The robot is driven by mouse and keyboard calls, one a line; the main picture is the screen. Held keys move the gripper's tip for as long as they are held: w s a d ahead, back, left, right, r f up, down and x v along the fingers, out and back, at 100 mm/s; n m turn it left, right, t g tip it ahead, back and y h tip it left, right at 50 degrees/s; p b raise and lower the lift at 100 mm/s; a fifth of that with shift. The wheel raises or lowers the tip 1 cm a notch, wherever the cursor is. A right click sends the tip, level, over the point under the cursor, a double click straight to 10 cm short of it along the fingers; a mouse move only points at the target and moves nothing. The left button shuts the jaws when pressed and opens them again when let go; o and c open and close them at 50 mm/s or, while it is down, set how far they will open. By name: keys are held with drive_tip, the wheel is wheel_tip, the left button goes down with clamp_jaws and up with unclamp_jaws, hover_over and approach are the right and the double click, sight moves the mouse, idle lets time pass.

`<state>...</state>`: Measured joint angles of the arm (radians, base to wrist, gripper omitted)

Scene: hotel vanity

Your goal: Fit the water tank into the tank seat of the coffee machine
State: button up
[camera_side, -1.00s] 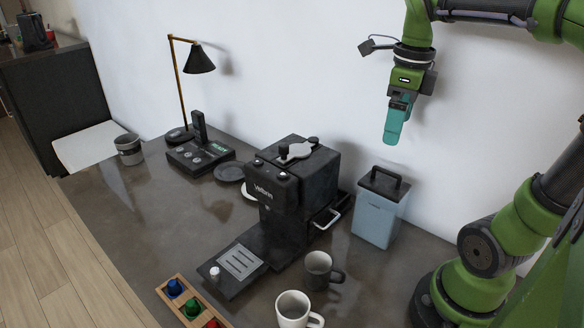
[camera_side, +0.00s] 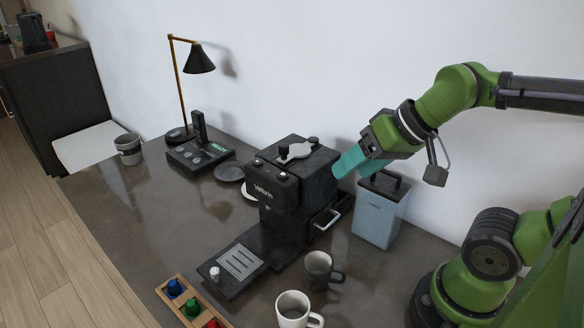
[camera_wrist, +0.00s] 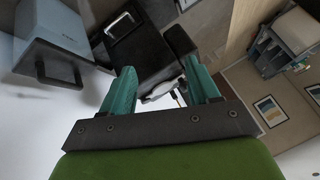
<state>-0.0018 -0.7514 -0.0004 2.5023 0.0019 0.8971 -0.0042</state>
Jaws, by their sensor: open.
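The water tank (camera_side: 376,218) is a light blue box with a dark lid and a black loop handle (camera_side: 384,181). It stands upright on the counter right of the black coffee machine (camera_side: 285,185); it also shows at the upper left of the wrist view (camera_wrist: 48,33). My gripper (camera_side: 350,168) is tilted, its teal fingers pointing down-left, above and slightly left of the tank's handle and close to the machine's right side. The fingers are apart and empty in the wrist view (camera_wrist: 158,82). A dark ledge at the machine's right rear may be the tank seat; it is partly hidden.
A wooden tray (camera_side: 186,301) holds coloured pods. A lamp (camera_side: 183,90), a black device (camera_side: 200,155) and a metal canister (camera_side: 129,150) stand left. The left counter is mostly clear.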

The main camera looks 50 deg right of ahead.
drive_tip(key=c, duration=0.3)
wheel_tip(320, 180, up, 10)
drive_tip(key=n+g+h, duration=0.2)
drive_tip(key=n+g, duration=0.2)
drive_tip(key=g, duration=0.3)
hover_over(387, 172)
wheel_tip(387, 172, down, 11)
drive_tip(key=shift+r, duration=0.1)
drive_tip(key=shift+d+f, duration=0.15)
drive_tip(key=shift+f, duration=2.6)
